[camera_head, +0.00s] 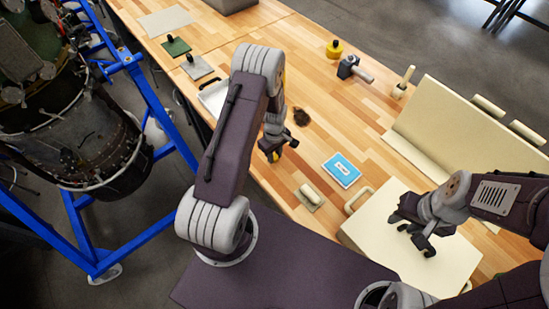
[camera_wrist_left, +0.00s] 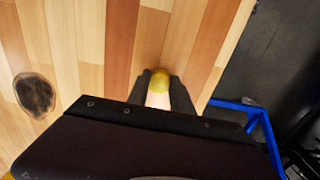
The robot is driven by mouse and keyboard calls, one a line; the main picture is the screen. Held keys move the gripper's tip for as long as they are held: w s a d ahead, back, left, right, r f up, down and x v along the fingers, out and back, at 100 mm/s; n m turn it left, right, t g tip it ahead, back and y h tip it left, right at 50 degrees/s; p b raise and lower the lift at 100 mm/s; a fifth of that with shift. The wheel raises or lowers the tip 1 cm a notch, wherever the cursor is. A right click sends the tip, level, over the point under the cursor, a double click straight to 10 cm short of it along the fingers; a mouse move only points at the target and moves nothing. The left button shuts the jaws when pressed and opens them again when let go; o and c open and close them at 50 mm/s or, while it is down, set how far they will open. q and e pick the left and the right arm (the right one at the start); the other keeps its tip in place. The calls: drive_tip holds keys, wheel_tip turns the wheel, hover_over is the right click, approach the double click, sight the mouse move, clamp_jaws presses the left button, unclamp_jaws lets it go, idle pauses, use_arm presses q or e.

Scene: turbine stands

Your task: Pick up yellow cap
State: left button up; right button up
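A small yellow cap (camera_wrist_left: 160,82) shows between the fingertips of my left gripper (camera_wrist_left: 161,88) in the left wrist view, near the table edge. A pale part shows below the yellow, between the fingers. In the head view my left gripper (camera_head: 279,146) points down at the table, with a patch of yellow (camera_head: 273,155) at its tips. The fingers flank the cap closely; whether they press on it I cannot tell. My right gripper (camera_head: 416,234) is open and empty, above the cream case at the lower right.
On the wooden table (camera_head: 300,70) are a yellow object with a dark knob (camera_head: 334,49), a dark grey tool (camera_head: 353,69), a blue card (camera_head: 341,169) and a dark round spot (camera_head: 301,117). A cream case (camera_head: 385,225) fills the lower right. A blue stand (camera_head: 150,95) is left.

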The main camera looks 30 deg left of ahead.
use_arm(q)
clamp_jaws()
drive_tip(key=shift+s+a, duration=0.1)
drive_tip(key=shift+a, duration=0.05)
idle(0.4)
drive_tip(key=shift+r, duration=0.15)
idle(0.6)
